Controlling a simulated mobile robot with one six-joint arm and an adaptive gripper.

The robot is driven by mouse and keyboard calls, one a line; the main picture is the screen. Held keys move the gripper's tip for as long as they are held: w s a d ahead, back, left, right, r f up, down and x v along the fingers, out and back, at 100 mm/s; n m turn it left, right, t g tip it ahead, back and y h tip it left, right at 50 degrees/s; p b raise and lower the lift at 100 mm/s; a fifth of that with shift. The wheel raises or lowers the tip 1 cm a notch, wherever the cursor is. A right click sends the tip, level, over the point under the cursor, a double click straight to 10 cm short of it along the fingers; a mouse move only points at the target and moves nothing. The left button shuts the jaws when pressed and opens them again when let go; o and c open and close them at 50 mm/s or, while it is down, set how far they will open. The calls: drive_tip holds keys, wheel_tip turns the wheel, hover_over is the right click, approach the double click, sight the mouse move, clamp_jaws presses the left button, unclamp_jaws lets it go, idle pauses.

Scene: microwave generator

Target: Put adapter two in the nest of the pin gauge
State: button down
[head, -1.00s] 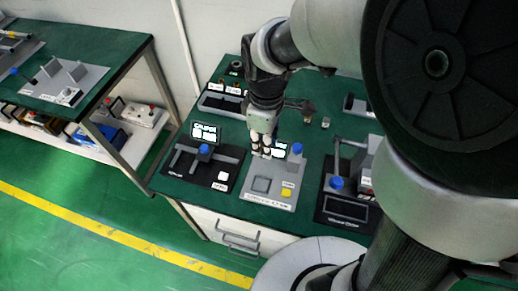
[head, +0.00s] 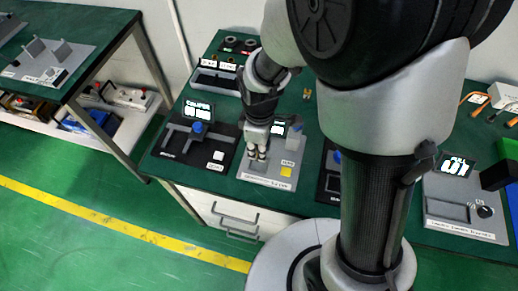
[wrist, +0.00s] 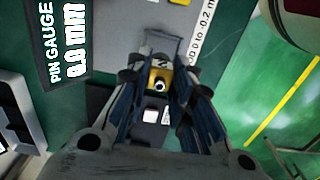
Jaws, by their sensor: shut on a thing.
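My gripper (head: 257,155) points down over the front left of the pin gauge (head: 262,180), a grey plate with a display and a yellow button. In the wrist view my gripper (wrist: 160,95) is shut on a small brass-coloured adapter (wrist: 161,77) with a dark round hole. The nest is hidden behind the gripper in the head view, and I cannot tell whether the adapter touches it. The pin gauge display (wrist: 68,45) shows at upper left in the wrist view.
The caliper station (head: 190,140) stands just left of the pin gauge. A dark tray (head: 217,80) is behind it. Another dark station (head: 328,180) is to the right, partly hidden by my arm. A grey gauge with a screen (head: 463,205) stands farther right.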

drive_tip(key=shift+f+b, duration=0.6)
drive_tip(key=shift+f, duration=1.25)
drive_tip(key=shift+f, duration=0.15)
drive_tip(key=c, duration=1.4)
unclamp_jaws()
wheel_tip(320, 180, up, 12)
drive_tip(key=p, duration=0.4)
drive_tip(key=shift+d+r, duration=0.1)
drive_tip(key=shift+r, duration=0.15)
